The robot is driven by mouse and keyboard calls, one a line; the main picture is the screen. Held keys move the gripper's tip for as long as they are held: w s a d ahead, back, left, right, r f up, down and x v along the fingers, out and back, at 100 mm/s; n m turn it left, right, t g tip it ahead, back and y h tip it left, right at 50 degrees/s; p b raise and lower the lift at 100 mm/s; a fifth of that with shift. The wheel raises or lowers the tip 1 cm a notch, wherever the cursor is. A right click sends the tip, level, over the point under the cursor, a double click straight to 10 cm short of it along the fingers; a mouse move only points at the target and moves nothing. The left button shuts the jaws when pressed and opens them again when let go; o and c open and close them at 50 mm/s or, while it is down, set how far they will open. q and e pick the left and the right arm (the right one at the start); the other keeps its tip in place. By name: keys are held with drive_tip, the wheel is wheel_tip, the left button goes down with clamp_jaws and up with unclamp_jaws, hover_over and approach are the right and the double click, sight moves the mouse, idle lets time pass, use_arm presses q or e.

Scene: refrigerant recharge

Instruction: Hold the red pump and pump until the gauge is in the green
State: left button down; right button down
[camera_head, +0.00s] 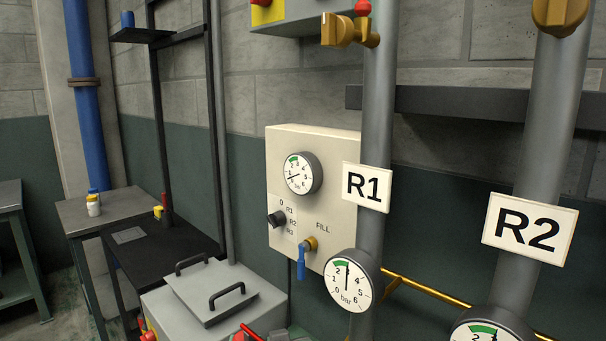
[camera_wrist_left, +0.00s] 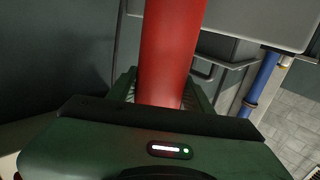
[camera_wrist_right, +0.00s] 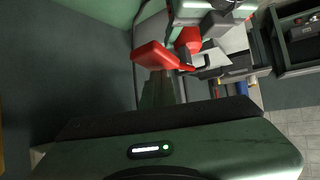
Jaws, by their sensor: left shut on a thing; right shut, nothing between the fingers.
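In the left wrist view, my left gripper (camera_wrist_left: 160,95) is shut around a red cylinder, the red pump (camera_wrist_left: 172,45). In the right wrist view, my right gripper (camera_wrist_right: 158,85) is shut and empty, with its tips close to a red lever (camera_wrist_right: 156,56); whether they touch it, I cannot tell. In the head view, the panel gauge (camera_head: 298,173) has its needle low on the left, outside the green arc. The R1 gauge (camera_head: 348,281) has its needle pointing up, near the right end of its green arc. The R2 gauge (camera_head: 490,328) is cut off.
The cream panel (camera_head: 340,230) carries a black selector knob (camera_head: 276,219) and a blue-handled valve (camera_head: 302,262). Grey pipes labelled R1 (camera_head: 366,187) and R2 (camera_head: 529,230) stand at right. A grey lidded box (camera_head: 215,292) sits below the panel. A table (camera_head: 110,207) stands at left.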

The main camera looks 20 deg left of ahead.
drive_tip(key=shift+f, duration=0.65)
drive_tip(key=shift+r, duration=4.1)
drive_tip(key=shift+a+r, duration=0.1)
drive_tip(key=shift+r, duration=0.2)
drive_tip(key=shift+r, duration=0.1)
drive_tip(key=shift+f, duration=2.45)
